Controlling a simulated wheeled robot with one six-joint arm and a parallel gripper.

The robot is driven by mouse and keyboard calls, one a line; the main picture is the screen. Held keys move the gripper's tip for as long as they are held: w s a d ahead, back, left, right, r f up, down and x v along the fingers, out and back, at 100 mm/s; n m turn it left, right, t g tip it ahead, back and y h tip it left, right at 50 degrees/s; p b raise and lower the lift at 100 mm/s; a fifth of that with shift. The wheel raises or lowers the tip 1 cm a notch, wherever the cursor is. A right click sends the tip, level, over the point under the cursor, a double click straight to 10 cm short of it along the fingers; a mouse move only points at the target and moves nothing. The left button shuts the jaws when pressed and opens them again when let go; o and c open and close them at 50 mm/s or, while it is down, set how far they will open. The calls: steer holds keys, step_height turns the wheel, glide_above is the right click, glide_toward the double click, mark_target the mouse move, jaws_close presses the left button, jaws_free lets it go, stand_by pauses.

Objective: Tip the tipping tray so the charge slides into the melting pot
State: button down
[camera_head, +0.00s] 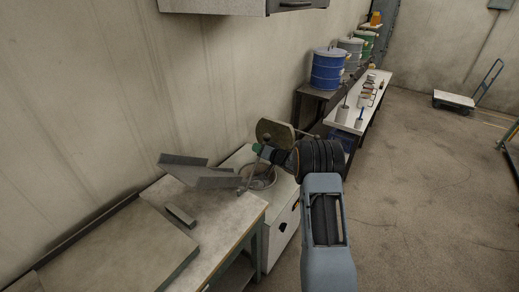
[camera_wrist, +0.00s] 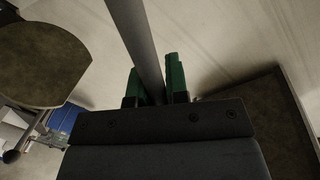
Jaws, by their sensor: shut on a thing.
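The tipping tray (camera_head: 205,180) is a grey open channel above the light worktable, with its right end beside the melting pot (camera_head: 268,182). It appears tilted, but I cannot tell by how much. The pot is round and grey, set in a white cabinet; my arm and gripper partly cover it. My gripper (camera_head: 262,152) is above the pot's back edge. In the wrist view its green fingers (camera_wrist: 155,85) are shut on a grey rod (camera_wrist: 133,30), which appears to be the tray's handle. I cannot make out the charge clearly in the tray or pot.
A round olive lid (camera_head: 273,131) stands raised behind the pot, close to my gripper; it also shows in the wrist view (camera_wrist: 40,65). A grey bar (camera_head: 181,214) lies on the worktable (camera_head: 225,222). Drums (camera_head: 327,72) and a tool bench stand farther back.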

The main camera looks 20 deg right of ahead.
steer(key=shift+d, duration=0.1)
steer(key=c, duration=1.1)
jaws_free()
steer(key=shift+w+f, duration=0.1)
steer(key=b+v, duration=0.3)
steer(key=v, duration=1.1)
steer(key=shift+w, duration=0.1)
